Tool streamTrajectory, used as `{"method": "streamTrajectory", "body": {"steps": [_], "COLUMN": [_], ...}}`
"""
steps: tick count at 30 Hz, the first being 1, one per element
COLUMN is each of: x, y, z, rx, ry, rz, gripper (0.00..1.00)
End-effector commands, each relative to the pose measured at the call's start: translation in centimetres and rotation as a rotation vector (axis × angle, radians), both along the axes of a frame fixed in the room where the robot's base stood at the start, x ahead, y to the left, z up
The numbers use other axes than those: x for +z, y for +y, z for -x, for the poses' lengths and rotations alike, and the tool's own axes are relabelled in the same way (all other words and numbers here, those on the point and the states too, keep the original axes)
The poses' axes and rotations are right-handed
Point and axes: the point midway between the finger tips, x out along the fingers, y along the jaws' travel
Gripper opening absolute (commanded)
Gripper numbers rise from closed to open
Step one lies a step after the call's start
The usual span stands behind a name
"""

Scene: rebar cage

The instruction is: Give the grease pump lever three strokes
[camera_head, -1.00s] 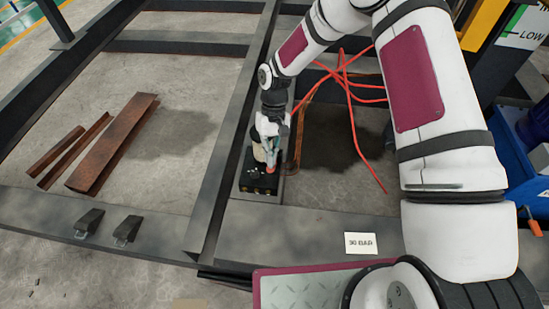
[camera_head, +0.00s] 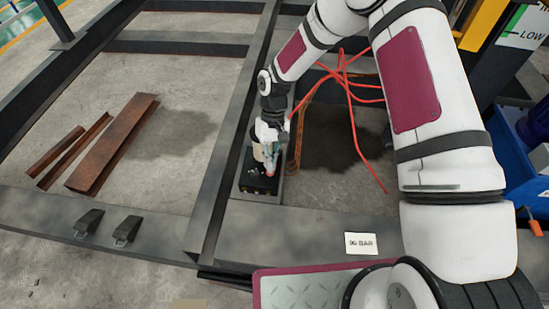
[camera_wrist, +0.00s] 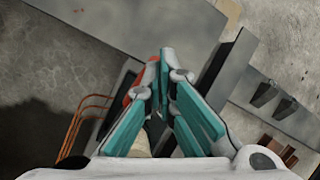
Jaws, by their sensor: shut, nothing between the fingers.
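The grease pump stands on the dark frame beam, with a black base (camera_head: 258,185) and a cream body (camera_head: 257,152). My gripper (camera_head: 269,170) is over its right side, pointing down, and hides much of the pump. A red-orange piece, apparently the lever's end (camera_head: 270,174), shows at the fingertips. In the wrist view my gripper's teal fingers (camera_wrist: 165,68) are shut together with nothing between them. The red-orange piece (camera_wrist: 145,80) lies just left of them there, partly hidden. I cannot tell whether the fingers touch it.
Red hoses (camera_head: 350,95) lie to the right of the pump. A white card (camera_head: 361,244) lies on the front beam. Rusty steel profiles (camera_head: 112,145) lie on the floor at left, and two black wedges (camera_head: 127,231) sit on the front beam. A blue bin (camera_head: 515,165) is at right.

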Motion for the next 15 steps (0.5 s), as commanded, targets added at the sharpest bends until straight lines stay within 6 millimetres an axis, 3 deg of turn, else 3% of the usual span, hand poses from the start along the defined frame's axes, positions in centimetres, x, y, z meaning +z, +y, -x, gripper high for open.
{"method": "streamTrajectory", "body": {"steps": [15], "x": [-1.00], "y": [0.17], "z": [0.85], "rx": [0.000], "ry": [0.000], "rz": [0.000], "gripper": [0.00]}}
